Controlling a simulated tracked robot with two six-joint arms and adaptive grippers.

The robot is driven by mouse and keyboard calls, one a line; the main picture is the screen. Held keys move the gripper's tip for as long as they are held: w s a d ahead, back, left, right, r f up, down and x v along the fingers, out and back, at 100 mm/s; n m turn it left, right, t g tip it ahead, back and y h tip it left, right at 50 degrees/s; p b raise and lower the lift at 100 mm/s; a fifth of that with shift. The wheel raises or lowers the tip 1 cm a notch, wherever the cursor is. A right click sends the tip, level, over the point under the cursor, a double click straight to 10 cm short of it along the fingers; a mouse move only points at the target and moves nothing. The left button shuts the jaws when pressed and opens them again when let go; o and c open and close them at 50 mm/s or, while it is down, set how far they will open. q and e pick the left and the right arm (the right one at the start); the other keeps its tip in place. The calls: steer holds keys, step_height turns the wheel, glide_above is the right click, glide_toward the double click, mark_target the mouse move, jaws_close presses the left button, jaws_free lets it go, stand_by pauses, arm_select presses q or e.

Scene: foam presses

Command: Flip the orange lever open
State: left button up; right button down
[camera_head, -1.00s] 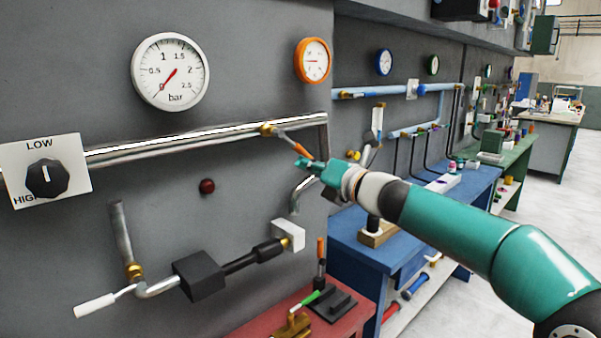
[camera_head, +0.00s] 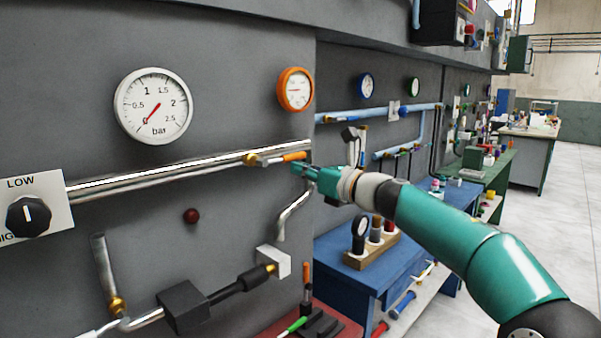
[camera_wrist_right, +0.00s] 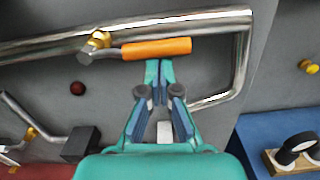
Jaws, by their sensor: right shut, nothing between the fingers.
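The orange lever (camera_head: 293,156) sits on a brass valve (camera_head: 251,159) on the steel pipe, at the centre of the head view. Its handle lies nearly in line with the pipe. In the right wrist view the orange handle (camera_wrist_right: 157,48) is across the top, with the brass fitting (camera_wrist_right: 98,40) at its left end. My right gripper (camera_head: 298,169) is shut and empty, its fingertips just below the handle. In the wrist view its fingertips (camera_wrist_right: 159,66) are close under the handle; I cannot tell if they touch. My left gripper is not in view.
The steel pipe (camera_head: 120,184) runs along the grey wall and bends down behind my gripper. A white gauge (camera_head: 153,106) and an orange gauge (camera_head: 295,89) hang above. A black knob (camera_head: 29,216) is at left. A blue bench (camera_head: 345,275) stands below right.

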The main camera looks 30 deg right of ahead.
steer(key=shift+r, duration=0.1)
stand_by(0.5)
step_height(320, 180, down, 5)
steer(key=b, duration=0.5)
steer(key=b+v, duration=0.1)
steer(key=v, duration=0.9)
steer(key=shift+s+r+b, duration=0.35)
steer(key=shift+r, duration=0.05)
steer(key=shift+d, duration=0.1)
